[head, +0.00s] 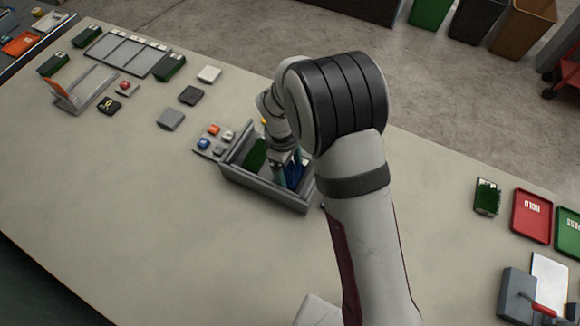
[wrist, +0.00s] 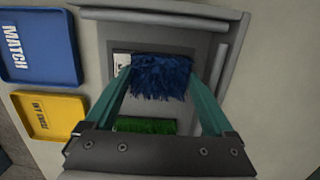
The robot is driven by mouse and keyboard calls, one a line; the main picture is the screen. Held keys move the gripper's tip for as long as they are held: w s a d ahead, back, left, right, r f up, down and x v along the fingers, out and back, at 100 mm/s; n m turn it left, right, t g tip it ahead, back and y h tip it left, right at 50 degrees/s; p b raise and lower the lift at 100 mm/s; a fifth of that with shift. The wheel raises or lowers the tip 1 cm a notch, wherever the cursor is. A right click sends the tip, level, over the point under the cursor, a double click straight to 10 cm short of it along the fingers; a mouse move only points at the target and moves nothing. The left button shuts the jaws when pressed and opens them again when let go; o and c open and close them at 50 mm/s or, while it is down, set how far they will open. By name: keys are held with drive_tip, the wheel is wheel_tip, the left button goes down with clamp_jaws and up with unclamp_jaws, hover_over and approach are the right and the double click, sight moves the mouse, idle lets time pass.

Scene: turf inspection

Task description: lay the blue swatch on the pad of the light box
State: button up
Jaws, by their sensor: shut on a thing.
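The blue swatch (wrist: 160,78) is between the two teal fingers of my gripper (wrist: 160,88), which is shut on it. The grey light box (wrist: 229,65) surrounds both from this view. In the head view the blue swatch (head: 294,174) shows at the right end inside the light box (head: 266,192), partly hidden by my arm. A green swatch (wrist: 145,125) lies in the box beside the blue one, and it also shows in the head view (head: 255,155). The pad is hidden; I cannot tell whether the blue swatch touches it.
A button panel (head: 213,139) adjoins the box's left side. A blue MATCH tray (wrist: 38,45) and a yellow tray (wrist: 50,116) lie close by in the wrist view. Red (head: 532,216) and green (head: 569,234) trays lie at the right. The table's front left is clear.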

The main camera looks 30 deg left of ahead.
drive_tip(key=o, duration=1.2)
drive_tip(key=shift+f, duration=0.1)
drive_tip(key=shift+c, duration=0.2)
wheel_tip(320, 180, up, 12)
drive_tip(key=a, duration=0.1)
drive_tip(key=d+r+m, duration=0.6)
drive_tip(key=d, duration=0.3)
drive_tip(key=s+d+r+m+y, duration=0.2)
drive_tip(key=s+d+m+y, duration=0.1)
drive_tip(key=s+d+m, duration=1.2)
drive_tip(key=s+m, duration=0.2)
drive_tip(key=shift+d+r+m, duration=0.15)
drive_tip(key=shift+d+m, duration=0.15)
drive_tip(key=shift+d, duration=0.05)
